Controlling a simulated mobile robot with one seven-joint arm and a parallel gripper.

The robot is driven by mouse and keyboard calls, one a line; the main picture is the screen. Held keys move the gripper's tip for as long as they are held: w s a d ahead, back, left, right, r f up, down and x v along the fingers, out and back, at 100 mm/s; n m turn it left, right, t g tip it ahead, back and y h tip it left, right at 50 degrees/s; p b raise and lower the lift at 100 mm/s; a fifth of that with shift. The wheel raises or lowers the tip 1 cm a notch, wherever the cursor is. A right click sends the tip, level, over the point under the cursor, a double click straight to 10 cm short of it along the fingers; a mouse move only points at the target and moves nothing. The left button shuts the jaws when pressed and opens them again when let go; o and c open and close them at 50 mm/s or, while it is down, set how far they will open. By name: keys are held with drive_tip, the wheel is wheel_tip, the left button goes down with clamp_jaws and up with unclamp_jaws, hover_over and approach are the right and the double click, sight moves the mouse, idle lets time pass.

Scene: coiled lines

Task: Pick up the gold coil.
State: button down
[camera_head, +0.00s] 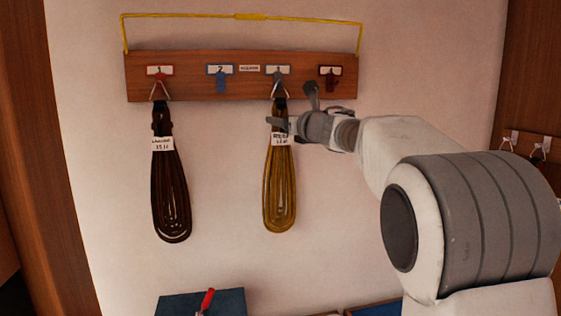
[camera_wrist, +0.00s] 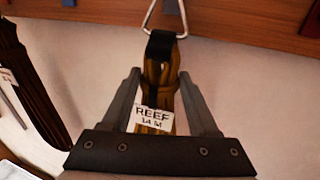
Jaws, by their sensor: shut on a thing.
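The gold coil (camera_head: 279,195) hangs from the third hook of a wooden rail (camera_head: 196,90) on the wall. A metal triangle ring at its top still sits at the hook. In the wrist view the gold coil (camera_wrist: 155,99) has a black band near its top and a white tag reading "REEF". My gripper (camera_head: 282,123) is at the upper part of the coil, around the tag. In the wrist view its two fingers (camera_wrist: 160,88) stand on either side of the coil, shut on it. The hook tip is not clear.
A dark brown coil (camera_head: 170,195) hangs from the first hook on the left. The second and fourth hooks hold no coil. A yellow bar (camera_head: 250,16) runs above the rail. A blue surface (camera_head: 232,301) with a red-handled tool (camera_head: 207,300) lies below.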

drive_tip(key=shift+r, duration=0.2)
drive_tip(key=shift+r+p, duration=0.3)
drive_tip(key=shift+r, duration=0.4)
drive_tip(key=shift+s+f, duration=0.15)
drive_tip(key=shift+s, duration=0.1)
drive_tip(key=s+d+b, duration=0.1)
drive_tip(key=s+b, duration=0.1)
drive_tip(key=s, duration=0.6)
drive_tip(key=s+d+b, duration=0.2)
drive_tip(key=s, duration=0.7)
drive_tip(key=shift+s+d+b, duration=0.15)
drive_tip(key=shift+d+b, duration=0.1)
drive_tip(key=shift+b, duration=0.1)
